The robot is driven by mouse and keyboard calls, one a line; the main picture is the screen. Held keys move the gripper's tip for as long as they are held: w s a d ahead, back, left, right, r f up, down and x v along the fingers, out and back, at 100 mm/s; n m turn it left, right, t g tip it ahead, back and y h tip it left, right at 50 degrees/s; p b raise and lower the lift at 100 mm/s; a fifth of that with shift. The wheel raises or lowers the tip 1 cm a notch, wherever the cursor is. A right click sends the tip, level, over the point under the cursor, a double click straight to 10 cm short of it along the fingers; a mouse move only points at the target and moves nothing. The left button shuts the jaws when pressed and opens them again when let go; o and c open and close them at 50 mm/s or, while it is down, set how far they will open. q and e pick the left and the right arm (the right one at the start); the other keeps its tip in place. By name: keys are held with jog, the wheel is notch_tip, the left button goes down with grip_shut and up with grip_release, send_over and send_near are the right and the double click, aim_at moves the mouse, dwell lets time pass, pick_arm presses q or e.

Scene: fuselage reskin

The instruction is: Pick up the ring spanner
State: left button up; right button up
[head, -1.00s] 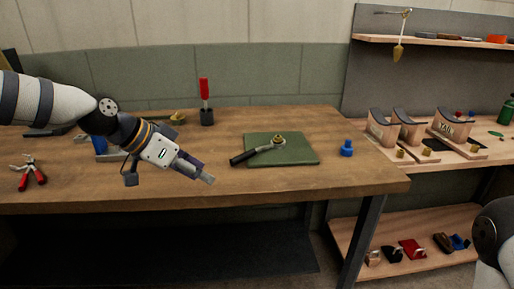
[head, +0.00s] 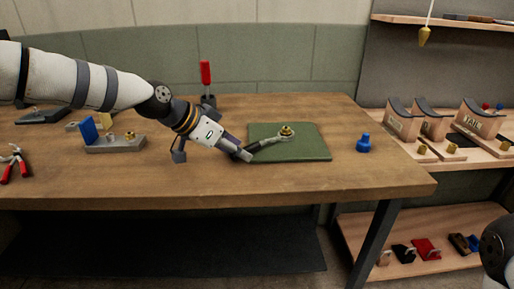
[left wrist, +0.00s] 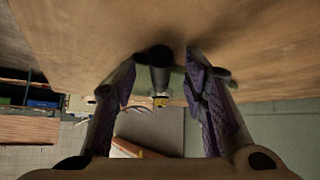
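The ring spanner (head: 274,142) lies on the green mat (head: 312,146), its silver ring end at a brass fitting (head: 287,130) and its dark handle pointing left. My left gripper (head: 246,156) is at the handle end in the head view. In the left wrist view the handle (left wrist: 160,62) stands between the two open fingers (left wrist: 165,90), with gaps on both sides. The brass fitting also shows in the left wrist view (left wrist: 160,102).
A blue part (head: 363,144) stands right of the mat. A red-handled tool (head: 206,78) in a dark holder stands behind my left arm. A grey block (head: 116,143) and red pliers (head: 14,164) lie at left. The front middle of the bench (head: 230,185) is clear.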

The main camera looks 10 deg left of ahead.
pick_arm(q)
grip_shut()
jog(key=shift+r, duration=0.15)
